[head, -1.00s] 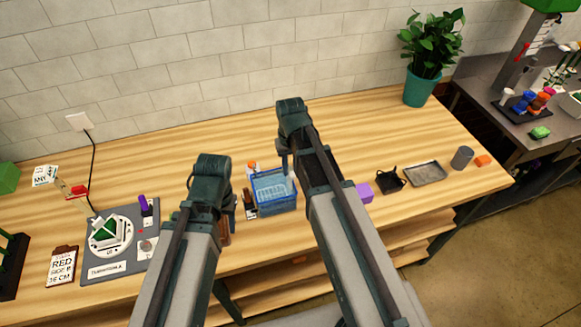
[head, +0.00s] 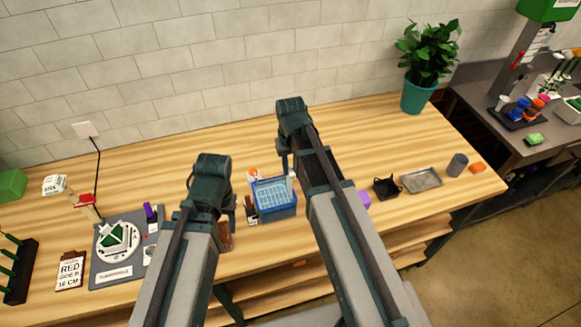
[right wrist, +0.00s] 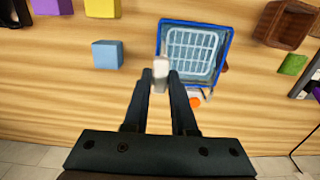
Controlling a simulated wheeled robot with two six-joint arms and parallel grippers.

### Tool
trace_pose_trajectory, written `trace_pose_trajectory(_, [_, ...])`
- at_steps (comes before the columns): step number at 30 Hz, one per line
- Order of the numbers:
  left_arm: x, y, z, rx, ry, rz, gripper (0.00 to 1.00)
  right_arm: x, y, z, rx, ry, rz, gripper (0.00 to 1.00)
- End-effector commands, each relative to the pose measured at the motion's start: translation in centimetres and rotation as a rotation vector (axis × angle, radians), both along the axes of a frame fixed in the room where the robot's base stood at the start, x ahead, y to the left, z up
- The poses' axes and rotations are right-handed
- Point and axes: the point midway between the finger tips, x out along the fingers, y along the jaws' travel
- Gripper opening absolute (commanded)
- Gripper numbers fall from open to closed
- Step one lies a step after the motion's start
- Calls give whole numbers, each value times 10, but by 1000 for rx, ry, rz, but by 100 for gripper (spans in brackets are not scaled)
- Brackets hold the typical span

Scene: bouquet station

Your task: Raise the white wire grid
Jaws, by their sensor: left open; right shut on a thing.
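The white wire grid (right wrist: 191,52) shows as a pale lattice inside the blue basket (right wrist: 229,48) in the right wrist view. It also shows in the head view (head: 275,196), within the basket's rim (head: 277,217). My right gripper (right wrist: 160,84) is shut on a small whitish upright piece (right wrist: 160,69) at the basket's side. I cannot tell whether this piece joins the grid, or how high the grid sits above the basket floor. My left gripper (head: 222,205) is open, left of the basket, and its fingers are partly hidden.
A blue cube (right wrist: 107,55) stands beside the basket. A brown box (right wrist: 286,24) and a green block (right wrist: 292,64) lie on its other side. A turntable (head: 118,241) stands at the left, a metal tray (head: 422,180) at the right.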

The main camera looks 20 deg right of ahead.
Motion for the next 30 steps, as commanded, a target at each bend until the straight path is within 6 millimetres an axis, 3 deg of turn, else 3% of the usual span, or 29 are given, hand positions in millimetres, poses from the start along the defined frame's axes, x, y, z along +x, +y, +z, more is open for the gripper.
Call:
trace_pose_trajectory(1, [0, 0, 18, 0, 0, 1, 50, 0, 0, 18, 0, 0, 0, 0])
trace_pose_trajectory(5, [0, 0, 34, -1, 1, 1, 50, 0, 0, 34, 0, 0, 0, 0])
trace_pose_trajectory(16, [0, 0, 35, -1, 1, 0, 50, 1, 0, 35, -1, -1, 0, 0])
trace_pose_trajectory(17, [0, 0, 35, -1, 1, 0, 50, 1, 0, 35, -1, -2, 0, 27])
trace_pose_trajectory(21, [0, 0, 35, -1, 1, 0, 50, 1, 0, 35, 0, -1, 0, 52])
trace_pose_trajectory(30, [0, 0, 35, -1, 1, 0, 50, 0, 0, 35, 0, 0, 0, 55])
